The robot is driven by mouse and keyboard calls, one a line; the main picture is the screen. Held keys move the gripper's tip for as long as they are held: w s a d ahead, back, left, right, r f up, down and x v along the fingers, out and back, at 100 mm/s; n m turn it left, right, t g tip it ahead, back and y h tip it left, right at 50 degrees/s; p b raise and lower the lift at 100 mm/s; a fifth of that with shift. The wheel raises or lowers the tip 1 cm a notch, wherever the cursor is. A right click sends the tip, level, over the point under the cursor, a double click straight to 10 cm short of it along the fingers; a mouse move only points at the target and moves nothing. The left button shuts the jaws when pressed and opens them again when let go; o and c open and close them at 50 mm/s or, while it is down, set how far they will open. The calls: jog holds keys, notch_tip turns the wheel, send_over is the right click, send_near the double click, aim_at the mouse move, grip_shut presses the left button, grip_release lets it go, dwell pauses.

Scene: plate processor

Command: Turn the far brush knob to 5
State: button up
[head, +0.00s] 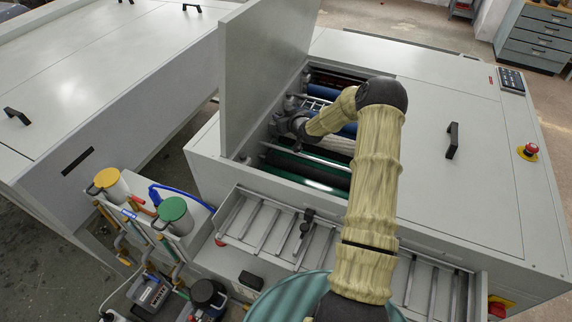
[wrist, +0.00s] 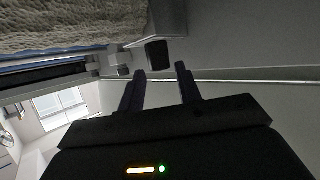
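The plate processor (head: 480,165) stands open, with brushes and rollers showing inside. My arm reaches into its open bay, and my gripper (head: 289,124) is by the bay's left inner wall. In the wrist view my gripper (wrist: 161,72) has its two dark fingers apart with nothing between them. A small dark block-shaped knob (wrist: 157,54) shows just beyond the fingertips, between them in the picture. I cannot tell whether they touch it, and no number on it can be read. In the head view the knob cannot be made out by my gripper.
The raised lid (head: 262,70) stands at the left of the bay. A pale fluffy roller (wrist: 60,25) is close to my gripper. A slatted rack (head: 270,222) is in front.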

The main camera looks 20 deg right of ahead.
jog(key=b+v, duration=0.4)
jog(key=v, duration=1.2)
jog(key=s+a+g+h+p, duration=0.1)
jog(key=s+a+g, duration=0.6)
jog(key=s+a, duration=0.4)
jog(key=shift+s+r+h, duration=0.3)
jog(key=shift+s+r, duration=0.1)
jog(key=shift+s, duration=0.5)
jog(key=shift+a, duration=0.15)
jog(key=s+a+r+m+g, duration=0.1)
jog(key=s+a+g, duration=0.3)
jog(key=s, duration=0.8)
jog(key=shift+s+a+r+m, duration=0.3)
jog(key=shift+a+r, duration=0.2)
jog(key=shift+a, duration=0.25)
jog(key=shift+w+d, duration=0.1)
jog(key=shift+w, duration=0.05)
